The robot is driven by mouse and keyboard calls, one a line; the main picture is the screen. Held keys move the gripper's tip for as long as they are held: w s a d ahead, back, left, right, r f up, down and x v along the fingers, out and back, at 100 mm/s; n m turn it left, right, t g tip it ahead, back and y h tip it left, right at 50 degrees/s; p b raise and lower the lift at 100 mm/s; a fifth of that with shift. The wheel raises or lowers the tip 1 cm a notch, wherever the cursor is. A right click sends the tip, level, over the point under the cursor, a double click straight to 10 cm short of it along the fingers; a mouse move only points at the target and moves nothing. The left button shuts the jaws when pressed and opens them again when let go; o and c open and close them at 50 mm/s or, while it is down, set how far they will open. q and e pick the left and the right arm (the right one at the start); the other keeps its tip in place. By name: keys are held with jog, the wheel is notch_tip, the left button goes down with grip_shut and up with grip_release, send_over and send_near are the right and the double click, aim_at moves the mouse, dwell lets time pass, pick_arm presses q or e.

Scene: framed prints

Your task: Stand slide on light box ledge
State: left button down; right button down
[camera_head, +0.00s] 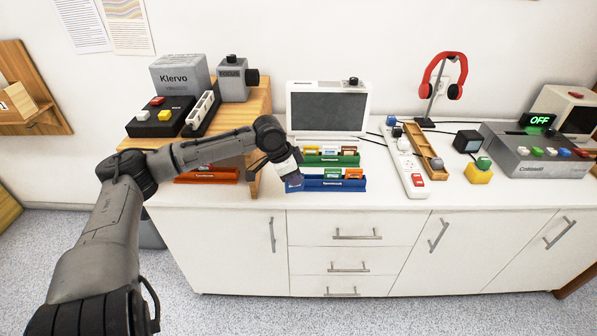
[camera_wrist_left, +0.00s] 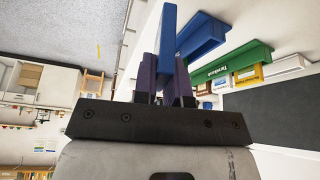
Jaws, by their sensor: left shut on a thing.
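My left gripper (camera_head: 290,181) is shut on a blue slide (camera_head: 294,186), at the left end of the blue rack. In the left wrist view the blue slide (camera_wrist_left: 168,32) stands up between the two fingers (camera_wrist_left: 165,75). The light box (camera_head: 328,108) is white with a dark grey panel and stands at the wall behind the racks. Its ledge is hard to make out behind the racks. The blue rack (camera_head: 335,185) and green rack (camera_head: 331,160) hold several small coloured slides. My right gripper is not in view.
A wooden stand (camera_head: 256,108) with grey devices is left of the light box. A power strip (camera_head: 411,172), wooden tray (camera_head: 427,150) and cables lie to the right. The counter's front edge is clear.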

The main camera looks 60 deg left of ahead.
pick_arm(q)
jog(key=shift+s+d+f+n+p, duration=0.15)
jog(key=shift+s+d+f+p, duration=0.1)
jog(key=shift+s+d, duration=0.25)
jog(key=shift+s+d+f+n+p, duration=0.15)
jog(key=shift+s+d+p, duration=0.15)
jog(key=shift+d, duration=0.2)
jog(key=shift+s, duration=0.1)
jog(key=shift+d+f, duration=0.1)
jog(key=shift+d, duration=0.3)
jog(key=shift+s+d, duration=0.15)
